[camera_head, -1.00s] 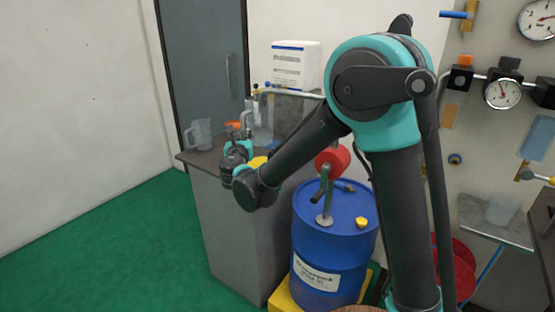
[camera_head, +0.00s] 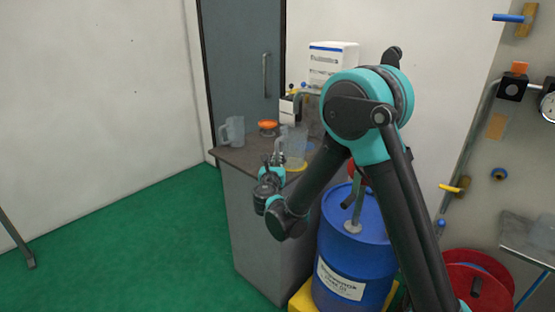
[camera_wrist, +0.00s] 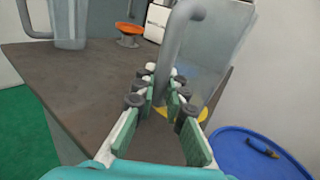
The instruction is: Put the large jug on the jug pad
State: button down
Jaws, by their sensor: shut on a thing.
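The large clear jug (camera_head: 295,143) is upright at the right part of the grey counter, at the yellow disc (camera_head: 298,168) that looks like the jug pad. The disc's edge shows around its base; I cannot tell whether the base touches it. My gripper (camera_head: 273,161) is at the jug's left side, shut on its handle. In the wrist view the fingers (camera_wrist: 164,88) close around the lower handle, with the jug body (camera_wrist: 212,60) behind and the yellow disc (camera_wrist: 207,114) below. A smaller clear jug (camera_head: 234,131) stands at the counter's left.
An orange-topped piece (camera_head: 267,126) stands between the jugs. A white box dispenser (camera_head: 330,64) and pipework are behind. A blue drum (camera_head: 357,245) stands right of the counter (camera_head: 250,220). Bare counter top lies left of my gripper in the wrist view (camera_wrist: 75,90).

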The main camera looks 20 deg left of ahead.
jog(key=shift+f, duration=0.1)
jog(key=c, duration=1.6)
grip_release()
jog(key=shift+s, duration=0.25)
jog(key=s, duration=0.3)
jog(key=s+d, duration=0.1)
jog(key=s, duration=0.3)
jog(key=s+d, duration=0.1)
jog(key=s, duration=0.3)
jog(key=shift+s+d, duration=0.15)
jog(key=shift+d, duration=0.05)
